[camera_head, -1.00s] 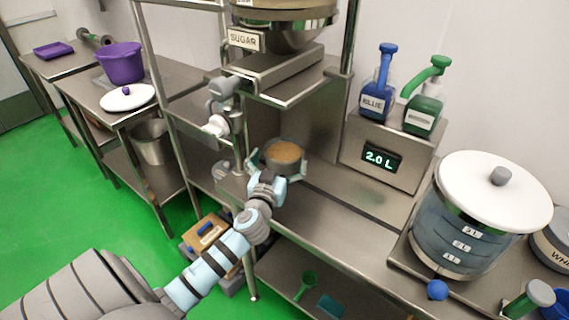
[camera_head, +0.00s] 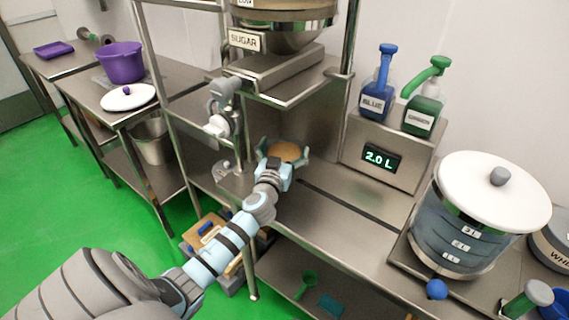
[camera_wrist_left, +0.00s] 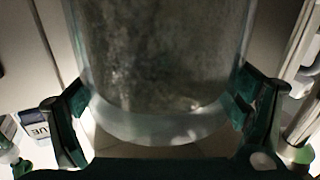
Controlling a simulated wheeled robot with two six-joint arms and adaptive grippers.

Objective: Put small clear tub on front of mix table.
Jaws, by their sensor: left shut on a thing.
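The small clear tub (camera_head: 286,151) has a light brown fill showing at its top. It is in my left gripper (camera_head: 283,157), over the steel table (camera_head: 345,220) and below the sugar hopper (camera_head: 285,35). The left gripper is shut on the tub, with a finger on either side. In the left wrist view the tub's clear wall (camera_wrist_left: 160,60) fills the middle between the dark green fingers (camera_wrist_left: 160,105). I cannot tell whether the tub's base touches the table. My right gripper is not in view.
A steel box with a 2.0 L display (camera_head: 381,158) carries a blue pump bottle (camera_head: 374,100) and a green one (camera_head: 421,115). A large lidded clear vessel (camera_head: 455,235) stands at the right. The steel top in front of the display box is clear.

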